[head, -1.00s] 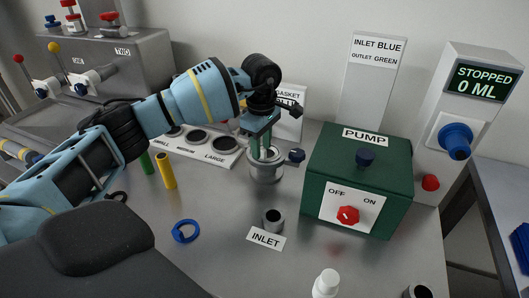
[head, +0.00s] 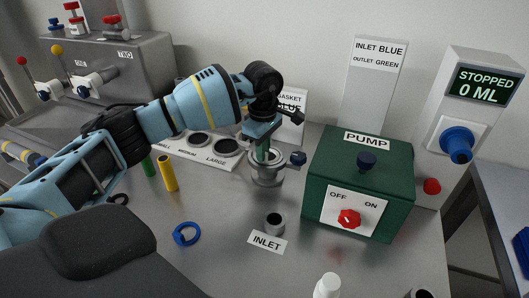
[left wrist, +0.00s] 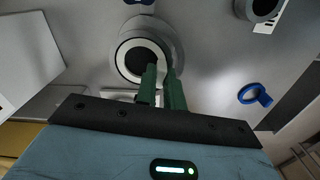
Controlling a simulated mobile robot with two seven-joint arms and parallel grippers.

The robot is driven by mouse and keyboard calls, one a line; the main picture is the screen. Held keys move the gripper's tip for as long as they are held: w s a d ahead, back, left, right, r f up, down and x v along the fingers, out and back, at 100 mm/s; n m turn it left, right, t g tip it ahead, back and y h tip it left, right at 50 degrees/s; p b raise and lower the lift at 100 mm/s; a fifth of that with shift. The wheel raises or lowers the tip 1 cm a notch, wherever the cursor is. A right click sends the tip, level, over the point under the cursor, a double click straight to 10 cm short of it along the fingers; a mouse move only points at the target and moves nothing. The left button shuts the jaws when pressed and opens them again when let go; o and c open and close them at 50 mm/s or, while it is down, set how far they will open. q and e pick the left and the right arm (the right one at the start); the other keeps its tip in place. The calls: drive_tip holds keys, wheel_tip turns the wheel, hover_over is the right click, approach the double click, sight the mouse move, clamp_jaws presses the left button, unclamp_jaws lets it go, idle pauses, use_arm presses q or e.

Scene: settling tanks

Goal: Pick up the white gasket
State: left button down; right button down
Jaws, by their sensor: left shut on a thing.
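The white gasket (left wrist: 120,60) shows in the left wrist view as a pale ring around a dark opening, over the round grey metal housing (left wrist: 177,49). The housing (head: 266,180) also stands left of the green pump in the head view. My left gripper (head: 263,160) points down at it. In the left wrist view its green fingers (left wrist: 162,75) are close together over the near right part of the ring, shut on it. I cannot tell whether the gasket is clear of its seat. The right gripper is not in view.
The green pump box (head: 360,185) stands close to the right of the housing. A short inlet pipe (head: 275,222) is in front. A blue ring (head: 186,234) and a yellow cylinder (head: 167,173) lie and stand to the left. A gasket size rack (head: 200,150) is behind.

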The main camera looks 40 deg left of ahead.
use_arm(q)
drive_tip(key=shift+r, duration=0.5)
wheel_tip(320, 180, up, 2)
drive_tip(key=shift+r, duration=0.15)
drive_tip(key=s+r+b, duration=0.1)
drive_tip(key=s, duration=1.5)
drive_tip(key=shift+d+r, duration=0.25)
drive_tip(key=shift+r, duration=0.05)
